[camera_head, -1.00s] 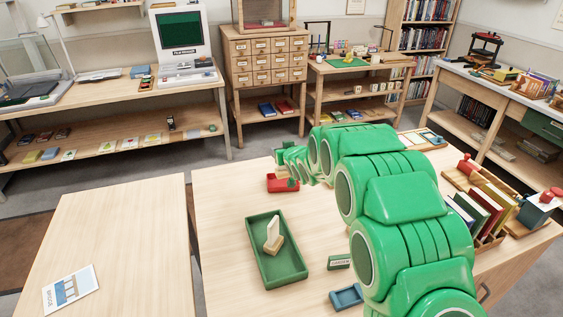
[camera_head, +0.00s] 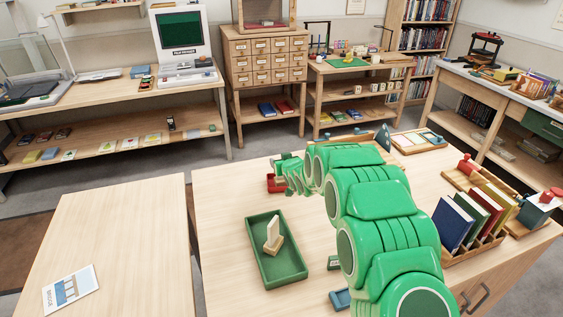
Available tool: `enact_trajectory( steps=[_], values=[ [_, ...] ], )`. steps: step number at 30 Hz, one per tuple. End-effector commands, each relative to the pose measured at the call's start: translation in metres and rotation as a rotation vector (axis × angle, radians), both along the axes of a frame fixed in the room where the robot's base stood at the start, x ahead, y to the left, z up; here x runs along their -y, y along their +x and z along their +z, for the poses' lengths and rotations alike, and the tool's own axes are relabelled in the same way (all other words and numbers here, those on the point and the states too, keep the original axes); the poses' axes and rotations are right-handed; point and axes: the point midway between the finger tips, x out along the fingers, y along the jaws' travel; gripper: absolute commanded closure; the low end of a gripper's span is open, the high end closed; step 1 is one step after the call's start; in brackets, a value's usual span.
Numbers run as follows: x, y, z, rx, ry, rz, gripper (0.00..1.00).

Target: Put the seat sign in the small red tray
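A wooden stand with an upright pale card, which looks like the seat sign (camera_head: 273,237), is in the large green tray (camera_head: 262,270) in the middle of the table. The small red tray (camera_head: 270,187) is farther back on the table, partly hidden by my arm. My gripper (camera_head: 279,167) is at the far end of my green arm, at or just above the red tray. Its fingers are too small and covered to tell whether they are open, or whether they touch the tray.
A small blue tray (camera_head: 340,299) and a small green label block (camera_head: 333,263) are partly hidden by my arm. Books in a wooden rack (camera_head: 472,250) stand at the right. A picture card (camera_head: 70,289) lies on the left table. The table left of the green tray is clear.

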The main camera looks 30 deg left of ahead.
Motion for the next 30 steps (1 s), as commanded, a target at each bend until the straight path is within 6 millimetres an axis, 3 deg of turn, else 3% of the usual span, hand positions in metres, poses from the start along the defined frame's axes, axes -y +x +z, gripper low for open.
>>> enact_trajectory(
  steps=[9, 10, 15, 30],
  values=[
    [0.0004, 0.0004, -0.0016, 0.000, 0.000, -0.001, 0.90],
    [0.0004, 0.0004, -0.0015, 0.000, 0.000, -0.001, 0.38],
    [0.0005, 0.0004, -0.0012, 0.000, 0.000, -0.001, 0.15],
    [0.0068, -0.0060, 0.0056, 0.000, -0.001, -0.001, 0.15]
  ],
)
